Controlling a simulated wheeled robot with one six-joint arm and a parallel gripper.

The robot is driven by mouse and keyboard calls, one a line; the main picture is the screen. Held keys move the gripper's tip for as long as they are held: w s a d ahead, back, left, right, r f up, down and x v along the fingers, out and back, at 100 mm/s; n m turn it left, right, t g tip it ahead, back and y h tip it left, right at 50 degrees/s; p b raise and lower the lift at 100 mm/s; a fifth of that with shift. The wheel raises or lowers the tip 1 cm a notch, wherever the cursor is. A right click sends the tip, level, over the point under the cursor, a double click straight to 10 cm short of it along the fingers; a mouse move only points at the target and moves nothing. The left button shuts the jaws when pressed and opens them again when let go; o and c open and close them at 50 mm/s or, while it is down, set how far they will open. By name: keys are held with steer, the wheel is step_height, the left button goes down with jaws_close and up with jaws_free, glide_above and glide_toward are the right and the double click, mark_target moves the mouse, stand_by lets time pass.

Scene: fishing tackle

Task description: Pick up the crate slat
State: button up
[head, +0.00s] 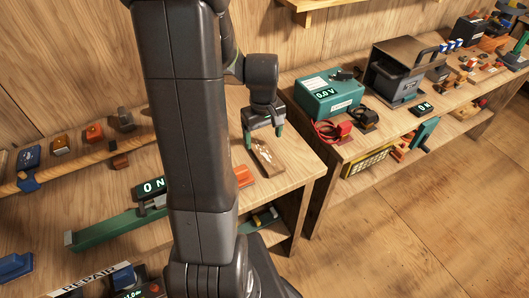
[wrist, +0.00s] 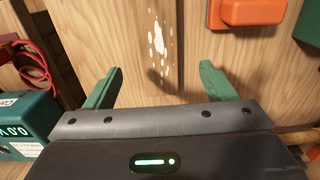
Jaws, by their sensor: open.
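The crate slat (head: 270,163) is a short brown wooden board with white paint-like marks. It lies on the wooden bench top near its right end. In the wrist view the gripper (wrist: 158,75) holds nothing. I cannot tell the exact height gap.
An orange block (head: 244,175) lies left of the slat; it also shows in the wrist view (wrist: 252,11). A teal meter box (head: 328,93) and red cable coil (head: 332,131) stand on the neighbouring bench. A long green tool (head: 105,228) lies front left.

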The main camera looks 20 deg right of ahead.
mark_target(265, 152)
steer(key=shift+d+f+p, duration=0.2)
steer(key=shift+f+p, duration=0.2)
steer(key=shift+f, duration=2.9)
steer(key=shift+c, duration=0.5)
steer(key=c, duration=1)
